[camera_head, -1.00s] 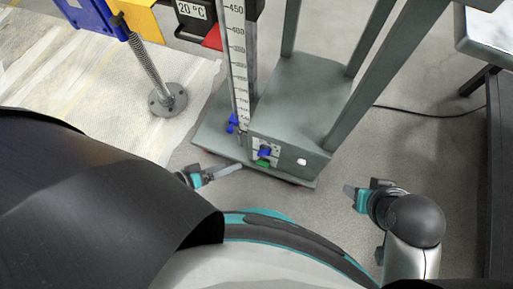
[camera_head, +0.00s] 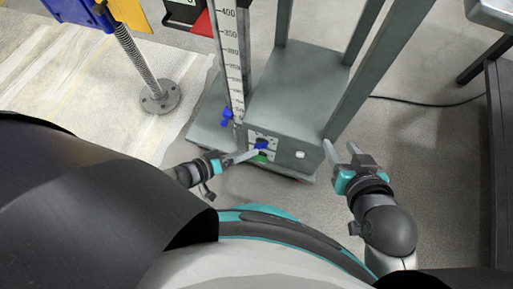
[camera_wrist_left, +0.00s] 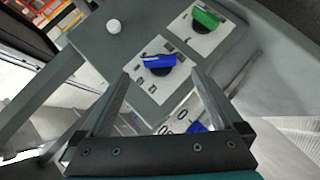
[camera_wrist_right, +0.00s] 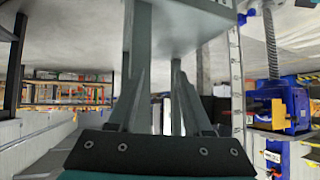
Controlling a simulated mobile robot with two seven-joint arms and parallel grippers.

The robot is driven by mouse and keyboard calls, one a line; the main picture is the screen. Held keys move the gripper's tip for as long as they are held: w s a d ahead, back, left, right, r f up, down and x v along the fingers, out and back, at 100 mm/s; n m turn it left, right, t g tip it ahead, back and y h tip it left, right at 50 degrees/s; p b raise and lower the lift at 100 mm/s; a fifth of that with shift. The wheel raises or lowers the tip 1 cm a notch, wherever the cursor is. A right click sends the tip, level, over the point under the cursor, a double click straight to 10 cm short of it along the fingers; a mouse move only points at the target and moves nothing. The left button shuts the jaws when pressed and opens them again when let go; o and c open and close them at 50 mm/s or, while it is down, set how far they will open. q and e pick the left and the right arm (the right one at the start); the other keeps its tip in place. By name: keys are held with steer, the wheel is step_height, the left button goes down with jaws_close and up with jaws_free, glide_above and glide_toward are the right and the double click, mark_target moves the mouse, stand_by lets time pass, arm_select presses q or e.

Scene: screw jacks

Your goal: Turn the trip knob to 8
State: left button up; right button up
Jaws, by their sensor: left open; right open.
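A small panel on the grey machine base carries a blue knob (camera_head: 260,146) and a green knob (camera_head: 261,157). In the left wrist view the blue knob (camera_wrist_left: 158,65) shows just beyond and between the fingertips, with small unreadable markings around it; the green knob (camera_wrist_left: 205,17) lies farther up to the right. Which knob is the trip knob cannot be told. My left gripper (camera_head: 249,156) is open, its fingers at the panel; contact cannot be told. My right gripper (camera_head: 341,150) is open and empty, right of the base.
A white button (camera_head: 300,155) sits on the base front, right of the panel. A tall numbered scale (camera_head: 231,60) with a blue clamp (camera_head: 226,117) rises to the left. A screw jack's round foot (camera_head: 160,98) stands on the mat.

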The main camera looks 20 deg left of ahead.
mark_target(259, 148)
arm_select(q)
steer(key=b+x, duration=0.3)
steer(key=x, duration=0.3)
arm_select(e)
steer(key=shift+s+a+r+m+t+y, duration=0.15)
steer(key=shift+a+r+t+y, duration=0.4)
steer(key=shift+a+t, duration=0.4)
steer(key=shift+a+r+m+t+y, duration=0.1)
steer(key=shift+a+r+t+y, duration=0.5)
steer(key=shift+t, duration=0.6)
steer(key=shift+s+a+r+m+t+y, duration=0.15)
steer(key=shift+a+r+t+y, duration=0.25)
steer(key=shift+a+t, duration=0.6)
arm_select(q)
steer(key=shift+w+d+f, duration=0.1)
steer(key=shift+w+d, duration=0.05)
steer(key=shift+w, duration=0.05)
arm_select(e)
steer(key=shift+w+d+r, duration=0.1)
